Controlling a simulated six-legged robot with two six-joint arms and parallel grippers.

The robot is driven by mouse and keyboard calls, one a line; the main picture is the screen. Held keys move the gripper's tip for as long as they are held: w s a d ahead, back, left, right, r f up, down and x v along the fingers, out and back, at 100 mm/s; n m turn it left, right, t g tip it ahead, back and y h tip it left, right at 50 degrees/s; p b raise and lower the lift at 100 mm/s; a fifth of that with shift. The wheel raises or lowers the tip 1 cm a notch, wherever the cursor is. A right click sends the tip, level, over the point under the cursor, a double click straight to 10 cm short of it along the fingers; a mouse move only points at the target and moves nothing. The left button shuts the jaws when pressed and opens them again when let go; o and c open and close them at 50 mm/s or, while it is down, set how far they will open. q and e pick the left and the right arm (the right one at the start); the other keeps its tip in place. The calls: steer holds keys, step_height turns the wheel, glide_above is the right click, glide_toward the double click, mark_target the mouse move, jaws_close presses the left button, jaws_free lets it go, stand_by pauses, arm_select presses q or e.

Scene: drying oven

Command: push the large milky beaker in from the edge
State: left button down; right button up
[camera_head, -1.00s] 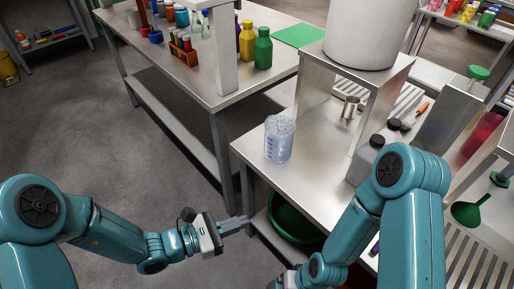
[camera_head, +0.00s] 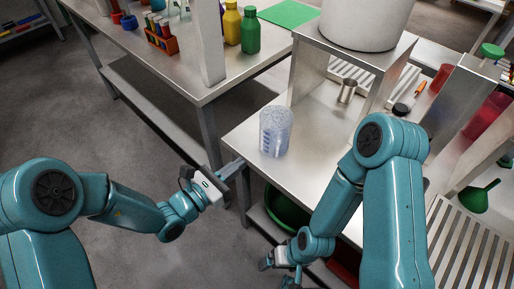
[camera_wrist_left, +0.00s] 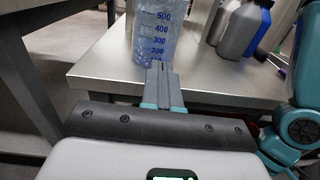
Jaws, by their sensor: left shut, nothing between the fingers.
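The large milky beaker (camera_head: 276,131) stands upright near the left corner of the steel table (camera_head: 310,165), close to its edge. It also shows in the left wrist view (camera_wrist_left: 155,32), with blue graduation marks. My left gripper (camera_head: 234,169) is shut and empty, just outside the table edge and left of the beaker. In the left wrist view its closed fingers (camera_wrist_left: 161,82) point toward the beaker's base; whether they touch it I cannot tell. My right gripper (camera_head: 280,268) is low in front of the table, small in view, and its jaw state is unclear.
A metal cup (camera_head: 347,91) stands behind the beaker, by a raised stand carrying a large white pot (camera_head: 366,22). Grey bottles (camera_wrist_left: 240,28) show on the table in the wrist view. A green basin (camera_head: 287,209) sits on the lower shelf. Table surface right of the beaker is clear.

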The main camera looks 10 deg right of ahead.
mark_target(266, 144)
arm_select(q)
steer(key=x, duration=0.8)
